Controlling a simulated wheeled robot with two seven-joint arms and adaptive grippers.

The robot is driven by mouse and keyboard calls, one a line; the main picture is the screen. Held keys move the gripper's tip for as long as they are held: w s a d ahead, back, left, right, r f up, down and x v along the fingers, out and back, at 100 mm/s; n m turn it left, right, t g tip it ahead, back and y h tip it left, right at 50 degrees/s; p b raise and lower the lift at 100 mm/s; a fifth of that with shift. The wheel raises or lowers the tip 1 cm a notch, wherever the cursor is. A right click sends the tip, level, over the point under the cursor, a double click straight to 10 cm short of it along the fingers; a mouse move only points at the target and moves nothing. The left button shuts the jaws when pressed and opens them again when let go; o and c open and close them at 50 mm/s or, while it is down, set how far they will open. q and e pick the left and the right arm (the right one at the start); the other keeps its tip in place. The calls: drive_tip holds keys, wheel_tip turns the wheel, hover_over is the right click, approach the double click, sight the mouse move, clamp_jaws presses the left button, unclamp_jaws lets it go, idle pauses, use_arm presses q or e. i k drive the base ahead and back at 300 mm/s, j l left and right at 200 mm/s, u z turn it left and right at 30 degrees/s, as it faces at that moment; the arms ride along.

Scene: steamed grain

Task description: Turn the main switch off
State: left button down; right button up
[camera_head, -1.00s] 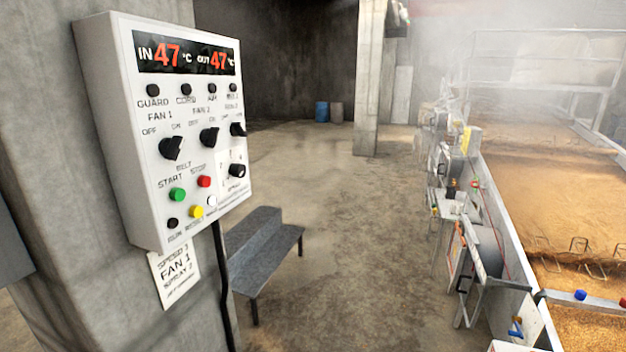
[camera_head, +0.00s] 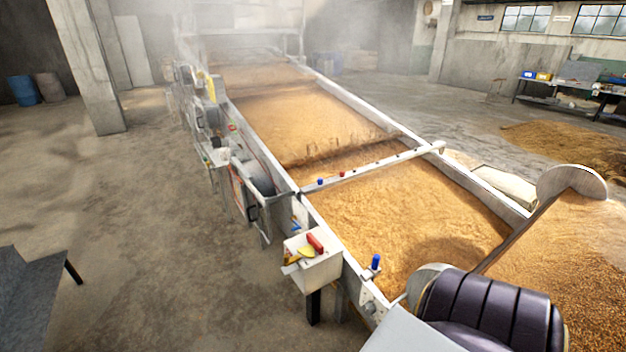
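A pale box (camera_head: 313,270) with a red part (camera_head: 315,242) and a yellow part (camera_head: 307,252) on top is fixed at the near left side of the long grain bed. I cannot tell whether it is the main switch, or which position any switch is in. Small machinery and boxes (camera_head: 215,135) line the bed's left side farther back; their details are too small to read. Neither of my grippers is in view.
The long white-walled bed (camera_head: 480,192) of steaming grain runs away from me. A dark ribbed, padded shape (camera_head: 490,312) blocks the bottom right. A grey bench (camera_head: 28,300) is at the left edge. Open concrete floor (camera_head: 140,210) lies left of the bed; a pillar (camera_head: 88,70) stands behind.

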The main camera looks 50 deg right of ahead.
sight(307, 252)
drive_tip(key=z, duration=1.5)
drive_tip(key=i+j+z, duration=0.65)
drive_tip(key=j+z, duration=0.15)
drive_tip(key=i+j+z, duration=0.1)
drive_tip(key=j+z, duration=0.2)
drive_tip(key=j, duration=0.2)
drive_tip(key=i+j+z, duration=0.1)
drive_tip(key=j+z, duration=0.15)
drive_tip(key=j, duration=0.2)
drive_tip(key=i+j+z, duration=0.1)
drive_tip(key=j+z, duration=0.45)
drive_tip(key=j, duration=0.3)
